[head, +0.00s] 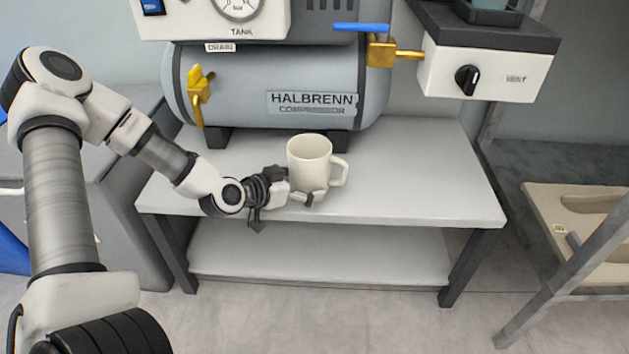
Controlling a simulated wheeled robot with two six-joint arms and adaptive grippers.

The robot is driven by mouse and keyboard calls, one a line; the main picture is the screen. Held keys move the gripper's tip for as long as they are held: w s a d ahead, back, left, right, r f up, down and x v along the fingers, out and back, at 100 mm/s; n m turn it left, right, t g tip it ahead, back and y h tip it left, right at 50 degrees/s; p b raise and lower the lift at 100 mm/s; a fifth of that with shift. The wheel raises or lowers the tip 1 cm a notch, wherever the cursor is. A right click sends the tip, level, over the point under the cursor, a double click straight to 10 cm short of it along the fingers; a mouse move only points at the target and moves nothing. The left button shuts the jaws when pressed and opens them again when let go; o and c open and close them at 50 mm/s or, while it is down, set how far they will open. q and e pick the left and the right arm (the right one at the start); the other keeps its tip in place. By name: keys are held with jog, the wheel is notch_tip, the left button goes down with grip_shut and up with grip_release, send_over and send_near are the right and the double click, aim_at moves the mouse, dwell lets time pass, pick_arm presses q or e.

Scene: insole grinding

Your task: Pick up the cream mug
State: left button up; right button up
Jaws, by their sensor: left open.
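The cream mug (309,162) stands upright on the pale top shelf of a table, in front of the compressor. Its handle points to the right. My left gripper (308,190) reaches in from the left and is open at the mug's lower left side. The other finger is partly hidden, and I cannot tell whether the fingers touch the mug. My right gripper is not in view.
The table (420,192) has free room right of the mug. The grey compressor (275,85) with a yellow drain valve (200,92) stands close behind it. A white vent box (485,72) hangs at upper right. A beige tray (545,200) sits at far right.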

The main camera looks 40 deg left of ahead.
pick_arm(q)
jog(key=shift+r, duration=0.1)
jog(key=c, duration=0.8)
jog(key=shift+c, duration=0.2)
